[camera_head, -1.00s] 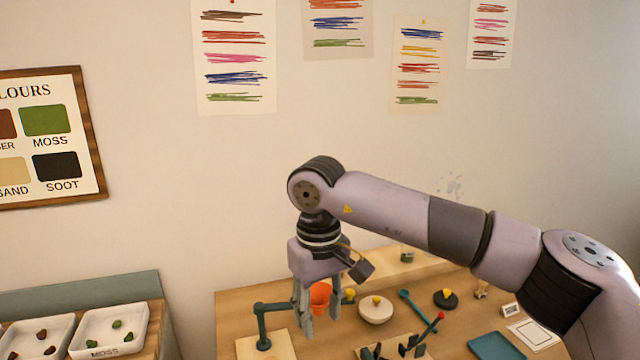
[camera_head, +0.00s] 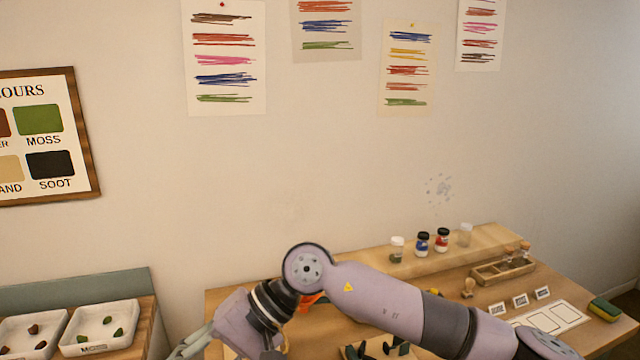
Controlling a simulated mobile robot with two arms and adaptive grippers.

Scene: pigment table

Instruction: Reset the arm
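My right arm reaches in from the lower right, across the front of the table. Its gripper (camera_head: 228,343) hangs low and tilted toward the lower left, over the left end of the table. The fingertips run into the bottom edge of the picture, so I cannot see whether they are apart or what is between them. A bit of an orange thing (camera_head: 312,299) shows behind the wrist, mostly hidden by the arm. My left gripper is not in view.
On the wooden table, a raised shelf (camera_head: 470,245) holds several small jars. A wooden rack (camera_head: 502,270), small label cards (camera_head: 520,300) and a green-yellow sponge (camera_head: 604,309) are to the right. White trays (camera_head: 98,346) with coloured lumps stand at the far left.

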